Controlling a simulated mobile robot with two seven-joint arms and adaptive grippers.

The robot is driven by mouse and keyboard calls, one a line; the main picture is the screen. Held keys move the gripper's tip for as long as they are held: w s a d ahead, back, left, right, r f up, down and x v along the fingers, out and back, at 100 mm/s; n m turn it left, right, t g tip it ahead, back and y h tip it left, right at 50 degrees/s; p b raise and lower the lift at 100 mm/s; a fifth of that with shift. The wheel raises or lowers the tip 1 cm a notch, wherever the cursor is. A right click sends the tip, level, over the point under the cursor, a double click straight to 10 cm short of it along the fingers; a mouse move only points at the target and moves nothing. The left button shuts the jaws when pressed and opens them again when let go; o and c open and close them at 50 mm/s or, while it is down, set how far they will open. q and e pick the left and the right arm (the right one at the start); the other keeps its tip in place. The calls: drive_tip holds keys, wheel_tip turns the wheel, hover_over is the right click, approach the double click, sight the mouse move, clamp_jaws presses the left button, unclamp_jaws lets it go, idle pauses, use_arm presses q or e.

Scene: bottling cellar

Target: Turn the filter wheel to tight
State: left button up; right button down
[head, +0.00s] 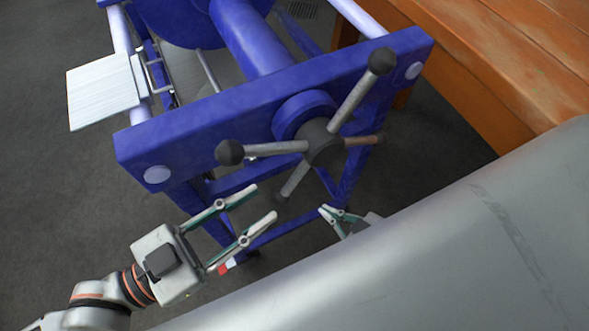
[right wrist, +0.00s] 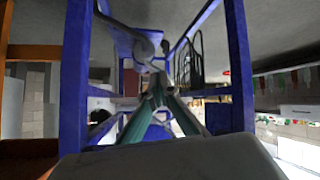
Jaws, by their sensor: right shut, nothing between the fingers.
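The filter wheel (head: 322,142) is a grey hub with several spokes ending in dark knobs, on the front of a blue frame (head: 240,100). One spoke points up right, one left, one right and one down toward my grippers. My left gripper (head: 265,200) is open and empty, below the wheel's left and lower spokes, its fingers pointing right. My right gripper (head: 326,208) is shut and empty below the hub, apart from the wheel in the picture; most of its arm is hidden. In the right wrist view its fingertips (right wrist: 155,92) meet below a grey rounded part that I cannot identify surely.
An orange wooden table (head: 500,65) stands at the right, close to the blue frame. A white ribbed plate (head: 103,92) sticks out at the frame's left side. Dark floor is clear at the left.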

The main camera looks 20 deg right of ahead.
sight(285, 188)
use_arm(q)
drive_tip(key=shift+p+x, duration=0.55)
drive_tip(key=shift+x, duration=3)
clamp_jaws()
